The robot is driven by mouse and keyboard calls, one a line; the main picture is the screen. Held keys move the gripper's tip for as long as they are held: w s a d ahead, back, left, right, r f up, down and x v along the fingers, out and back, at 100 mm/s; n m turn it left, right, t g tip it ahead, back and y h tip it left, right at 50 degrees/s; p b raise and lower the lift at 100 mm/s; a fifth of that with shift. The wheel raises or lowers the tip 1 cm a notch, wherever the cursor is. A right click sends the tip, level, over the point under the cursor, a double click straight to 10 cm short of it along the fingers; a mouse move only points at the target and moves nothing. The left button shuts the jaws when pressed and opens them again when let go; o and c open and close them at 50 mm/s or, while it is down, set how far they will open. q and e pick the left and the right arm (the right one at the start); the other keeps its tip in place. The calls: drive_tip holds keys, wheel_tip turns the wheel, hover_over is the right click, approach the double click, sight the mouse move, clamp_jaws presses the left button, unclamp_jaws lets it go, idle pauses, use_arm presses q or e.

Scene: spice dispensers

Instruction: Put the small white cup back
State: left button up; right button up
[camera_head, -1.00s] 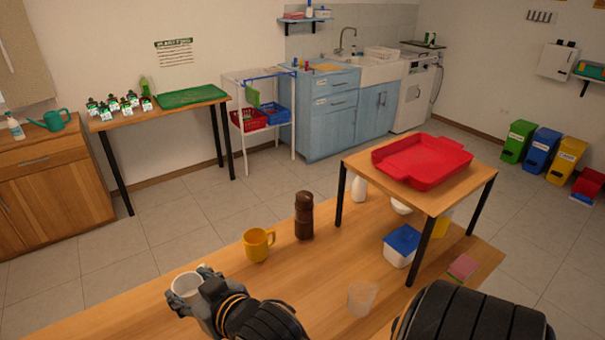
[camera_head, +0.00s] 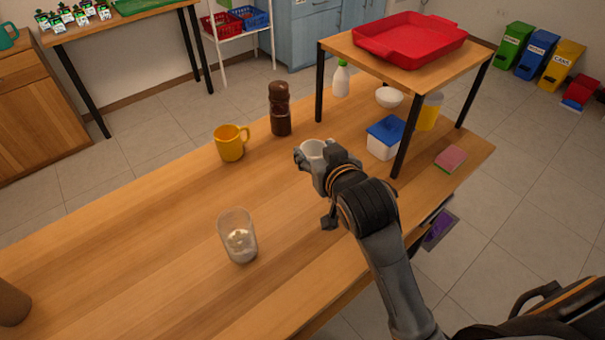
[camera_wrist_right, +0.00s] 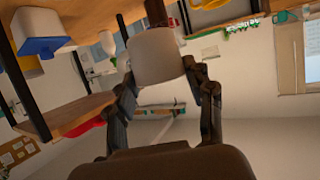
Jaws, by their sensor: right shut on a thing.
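The small white cup (camera_head: 313,149) is in my right gripper (camera_head: 317,164), over the wooden table (camera_head: 150,215) and left of the blue-lidded box. In the right wrist view the white cup (camera_wrist_right: 156,56) sits between the two fingers of my right gripper (camera_wrist_right: 160,75), which are closed on its sides. The cup looks roughly upright in the head view. I cannot tell whether its base touches the table. My left gripper is not in view.
A yellow mug (camera_head: 230,143), a brown grinder (camera_head: 280,110) and a clear glass with white contents (camera_head: 238,238) stand left of my gripper. The blue-lidded box (camera_head: 384,138), a white bowl (camera_head: 389,97) and the raised shelf (camera_head: 345,48) are right. The left-middle table is clear.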

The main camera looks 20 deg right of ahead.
sight(312, 153)
drive_tip(key=w+f+b, duration=0.2)
drive_tip(key=f, duration=0.1)
drive_tip(key=shift+w+d+h+b, duration=0.1)
drive_tip(key=shift+d+h+b, duration=0.1)
drive_tip(key=shift+h+b, duration=0.1)
drive_tip(key=shift+w+f, duration=0.1)
drive_tip(key=shift+w, duration=0.25)
drive_tip(key=f+x, duration=0.1)
drive_tip(key=x, duration=0.8)
drive_tip(key=s+f+x, duration=0.1)
drive_tip(key=x, duration=0.4)
drive_tip(key=shift+w+a+f+b, duration=0.25)
drive_tip(key=shift+a+f+b, duration=0.1)
drive_tip(key=shift+f, duration=0.15)
drive_tip(key=shift+w+f, duration=0.35)
drive_tip(key=shift+f, duration=0.1)
wheel_tip(312, 153, down, 3)
drive_tip(key=shift+w+f, duration=0.1)
drive_tip(key=shift+w, duration=0.05)
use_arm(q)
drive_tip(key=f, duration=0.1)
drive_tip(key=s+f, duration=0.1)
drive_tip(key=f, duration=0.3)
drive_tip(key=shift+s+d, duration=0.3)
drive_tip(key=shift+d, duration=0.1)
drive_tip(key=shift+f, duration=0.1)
use_arm(e)
drive_tip(key=shift+f, duration=0.15)
